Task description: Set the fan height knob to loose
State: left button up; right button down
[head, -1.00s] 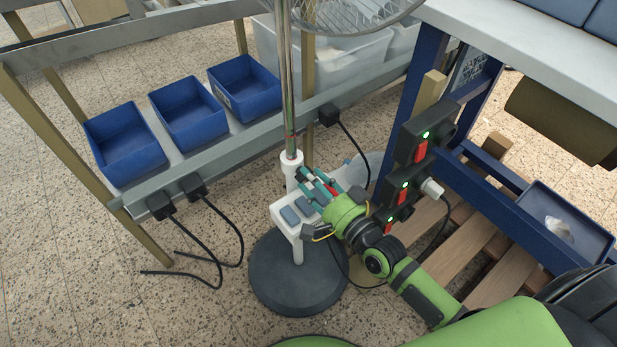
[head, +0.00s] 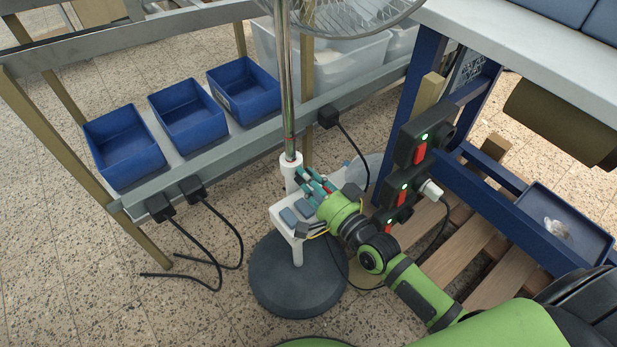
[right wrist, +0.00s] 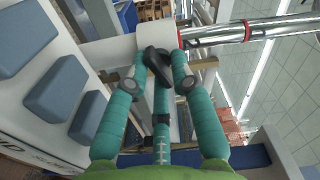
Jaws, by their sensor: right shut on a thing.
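The fan's chrome pole (head: 287,90) stands upright in a white collar (head: 290,168) above a round dark base (head: 298,275). The black height knob (right wrist: 157,65) sits on the white collar in the right wrist view. My right gripper (head: 303,180) is at the collar, its teal fingers shut on the knob; it also shows in the right wrist view (right wrist: 160,72). In the head view the fingers hide the knob. A red ring (right wrist: 246,27) circles the pole just above the collar. My left gripper is not in view.
A white panel with grey-blue buttons (head: 290,216) is close beside my right gripper. Black switch boxes with red switches (head: 410,150) stand right of it, near the blue bench frame (head: 415,70). Blue bins (head: 185,113) line a shelf at left. Cables hang nearby.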

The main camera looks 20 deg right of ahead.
jog(key=shift+f, duration=0.1)
pick_arm(q)
jog(key=shift+p, duration=0.3)
pick_arm(e)
jog(key=shift+n, duration=0.4)
jog(key=n+p, duration=0.2)
jog(key=n, duration=0.1)
jog(key=shift+d+r+n+p, duration=0.1)
jog(key=shift+r+n+p, duration=0.1)
jog(key=shift+n+p, duration=0.1)
jog(key=n+p, duration=0.2)
jog(key=n, duration=0.2)
jog(key=shift+n+p, duration=0.3)
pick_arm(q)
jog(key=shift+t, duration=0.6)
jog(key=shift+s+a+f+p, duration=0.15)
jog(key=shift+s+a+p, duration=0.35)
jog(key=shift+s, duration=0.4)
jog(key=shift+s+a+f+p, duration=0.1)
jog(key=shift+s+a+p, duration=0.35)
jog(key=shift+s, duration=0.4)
pick_arm(e)
jog(key=shift+n, duration=2.4)
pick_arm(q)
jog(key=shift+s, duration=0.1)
pick_arm(e)
jog(key=shift+r, duration=0.1)
jog(key=c, duration=1.2)
grip_release()
